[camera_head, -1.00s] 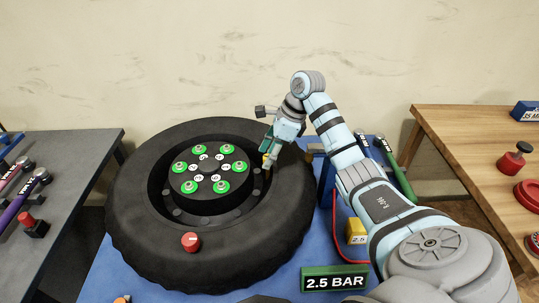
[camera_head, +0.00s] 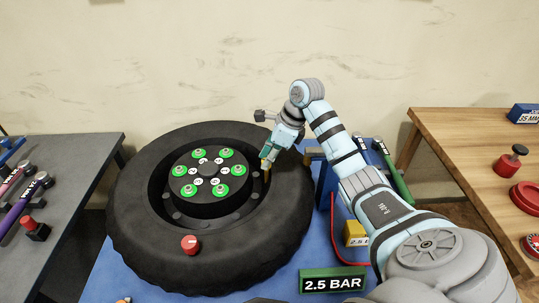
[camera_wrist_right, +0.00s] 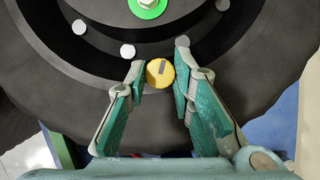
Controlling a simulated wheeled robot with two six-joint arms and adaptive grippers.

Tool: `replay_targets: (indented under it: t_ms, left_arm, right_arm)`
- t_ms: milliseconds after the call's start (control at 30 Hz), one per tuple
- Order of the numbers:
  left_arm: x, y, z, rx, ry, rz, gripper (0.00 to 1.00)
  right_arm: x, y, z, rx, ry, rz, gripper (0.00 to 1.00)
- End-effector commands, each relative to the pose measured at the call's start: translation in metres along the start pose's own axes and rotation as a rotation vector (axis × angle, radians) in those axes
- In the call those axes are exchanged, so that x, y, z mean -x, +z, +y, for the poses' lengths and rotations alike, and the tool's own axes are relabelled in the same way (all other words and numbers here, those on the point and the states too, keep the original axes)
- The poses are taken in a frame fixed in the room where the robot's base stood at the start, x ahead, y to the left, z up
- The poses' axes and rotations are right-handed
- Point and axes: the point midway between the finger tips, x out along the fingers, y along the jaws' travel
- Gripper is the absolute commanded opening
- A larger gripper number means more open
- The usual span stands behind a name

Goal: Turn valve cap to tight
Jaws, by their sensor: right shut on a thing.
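The valve cap (camera_wrist_right: 160,73) is a small yellow disc with a dark grey mark on its face, seen between my fingertips in the right wrist view. My right gripper (camera_wrist_right: 161,77) is shut on it, one finger on each side. In the head view my right gripper (camera_head: 267,164) points down at the inner right side of the tyre (camera_head: 270,235), and the cap is mostly hidden there. The mark points up and slightly right in the wrist view. My left gripper is not in view.
A red cap (camera_head: 190,244) sits on the tyre's front sidewall. The hub (camera_head: 208,168) carries several green-ringed nuts. A "2.5 BAR" sign (camera_head: 333,281), a yellow block (camera_head: 356,232) and a red hose (camera_head: 338,240) lie right of the tyre. Side tables (camera_head: 70,150) (camera_head: 460,140) hold tools.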

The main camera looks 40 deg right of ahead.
Motion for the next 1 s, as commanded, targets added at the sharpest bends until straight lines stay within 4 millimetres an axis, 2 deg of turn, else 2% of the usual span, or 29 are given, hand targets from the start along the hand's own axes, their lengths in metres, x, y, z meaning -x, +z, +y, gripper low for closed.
replay_targets:
  t_ms: [500, 1000]
  left_arm:
    - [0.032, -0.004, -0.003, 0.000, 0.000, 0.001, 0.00]
    - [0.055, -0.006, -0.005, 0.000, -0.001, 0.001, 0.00]
  right_arm:
    - [0.002, 0.002, 0.004, -0.422, -0.173, -0.001, 0.00]
    - [0.001, 0.003, 0.006, -0.829, -0.340, 0.000, 0.00]
